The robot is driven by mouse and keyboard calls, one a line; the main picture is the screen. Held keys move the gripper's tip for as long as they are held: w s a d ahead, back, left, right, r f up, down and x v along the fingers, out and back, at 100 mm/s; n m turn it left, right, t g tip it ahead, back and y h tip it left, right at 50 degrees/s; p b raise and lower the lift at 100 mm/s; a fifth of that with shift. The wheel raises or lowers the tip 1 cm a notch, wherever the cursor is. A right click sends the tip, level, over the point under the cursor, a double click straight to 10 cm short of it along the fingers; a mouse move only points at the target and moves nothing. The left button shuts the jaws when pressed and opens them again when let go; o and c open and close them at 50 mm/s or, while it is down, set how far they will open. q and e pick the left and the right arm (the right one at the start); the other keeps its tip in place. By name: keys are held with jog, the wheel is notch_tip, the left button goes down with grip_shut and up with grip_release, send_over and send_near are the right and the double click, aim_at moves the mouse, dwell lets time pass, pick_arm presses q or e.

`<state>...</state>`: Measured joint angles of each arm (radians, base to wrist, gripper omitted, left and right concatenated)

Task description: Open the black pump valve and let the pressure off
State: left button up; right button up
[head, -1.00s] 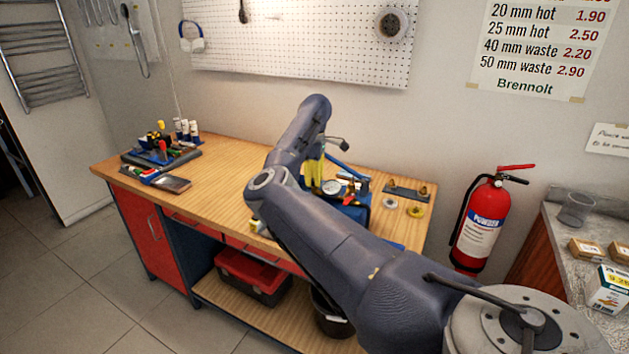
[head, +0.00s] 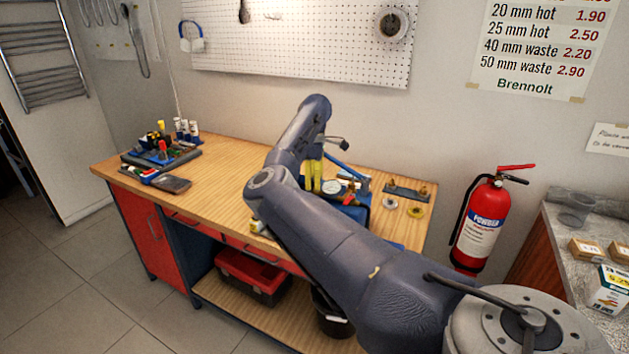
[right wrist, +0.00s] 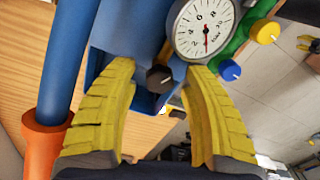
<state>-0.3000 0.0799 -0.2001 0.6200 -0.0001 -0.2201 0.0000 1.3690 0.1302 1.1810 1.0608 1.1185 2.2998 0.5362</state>
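The black pump valve knob (right wrist: 159,78) shows in the right wrist view, on the front of a blue pump body (right wrist: 135,32). My right gripper (right wrist: 160,72) has its two yellow fingers spread, one on each side of the knob, with gaps visible between. A white round pressure gauge (right wrist: 207,27) with a red needle sits just above right of the knob. In the head view the gauge (head: 332,186) and the right gripper (head: 313,176) are beside each other on the bench, partly hidden by my arm. My left gripper is not in view.
A blue knob (right wrist: 229,70) and a yellow knob (right wrist: 264,32) are right of the black one. Brass fittings (head: 393,183) and tools (head: 160,150) lie on the wooden bench (head: 225,175).

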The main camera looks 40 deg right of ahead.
aim_at(314, 179)
notch_tip(314, 179, up, 12)
dwell(0.9)
jog(key=shift+o, duration=0.3)
